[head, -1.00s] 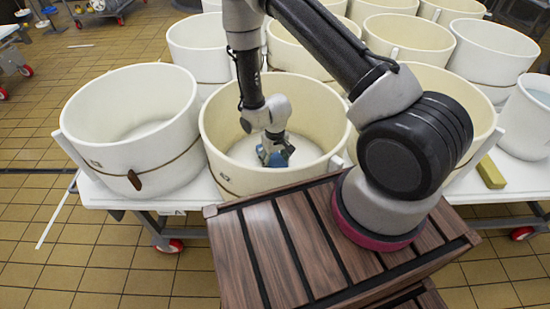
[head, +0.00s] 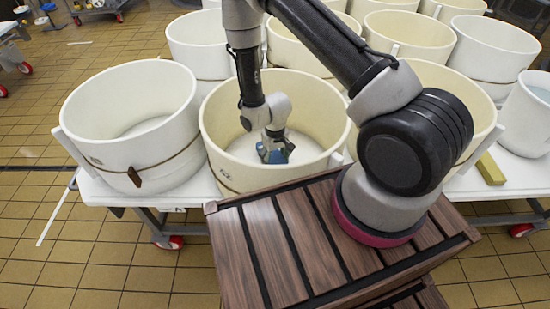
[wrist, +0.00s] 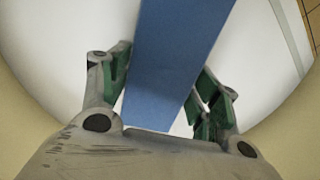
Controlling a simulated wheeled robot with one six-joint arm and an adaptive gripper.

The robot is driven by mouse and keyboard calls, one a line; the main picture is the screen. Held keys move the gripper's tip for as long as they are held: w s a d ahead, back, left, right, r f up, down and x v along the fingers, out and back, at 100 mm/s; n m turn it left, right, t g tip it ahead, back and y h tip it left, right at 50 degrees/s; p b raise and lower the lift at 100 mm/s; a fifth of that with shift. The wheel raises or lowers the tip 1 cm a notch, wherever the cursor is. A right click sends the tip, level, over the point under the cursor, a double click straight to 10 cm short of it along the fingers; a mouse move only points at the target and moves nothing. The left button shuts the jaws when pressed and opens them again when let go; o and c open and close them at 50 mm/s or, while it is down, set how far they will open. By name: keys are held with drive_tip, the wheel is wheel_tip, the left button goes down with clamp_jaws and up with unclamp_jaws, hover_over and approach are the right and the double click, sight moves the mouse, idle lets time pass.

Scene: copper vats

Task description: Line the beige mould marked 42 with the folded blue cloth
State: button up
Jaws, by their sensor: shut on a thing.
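The beige mould marked 42 (head: 211,150) is a round open tub at the middle of the head view, with a small dark mark on its front wall. My gripper (head: 275,147) is down inside it, over the pale floor of the mould. The folded blue cloth (wrist: 178,62) is a flat blue strip between my two fingers (wrist: 165,92) in the wrist view, and my gripper is shut on it. In the head view the cloth shows only as a small blue patch at the fingers. I cannot tell whether it touches the mould's floor.
A whiter mould (head: 105,140) with a brown tag stands close on the left. Another cream mould (head: 425,82) stands on the right, partly behind my arm. More moulds fill the rows behind. A yellow block (head: 490,168) lies on the white table at the right.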

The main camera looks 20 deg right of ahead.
drive_tip(key=shift+f, duration=0.75)
idle(1.0)
drive_tip(key=o, duration=1.3)
drive_tip(key=shift+c, duration=0.2)
wheel_tip(320, 180, up, 12)
drive_tip(key=s+d+r+n+g+h, duration=0.1)
drive_tip(key=s+d+r+g, duration=0.2)
drive_tip(key=s, duration=0.4)
drive_tip(key=s+d+r+m+t, duration=0.1)
drive_tip(key=s+d+r, duration=0.3)
drive_tip(key=r, duration=0.9)
drive_tip(key=s+d+r+m+t, duration=0.1)
drive_tip(key=s+d+r+t, duration=0.3)
drive_tip(key=r, duration=0.9)
drive_tip(key=s+d+r+t+y, duration=0.1)
drive_tip(key=s+d+r, duration=0.3)
drive_tip(key=r, duration=0.9)
drive_tip(key=shift+m+t, duration=0.4)
drive_tip(key=shift+t, duration=0.3)
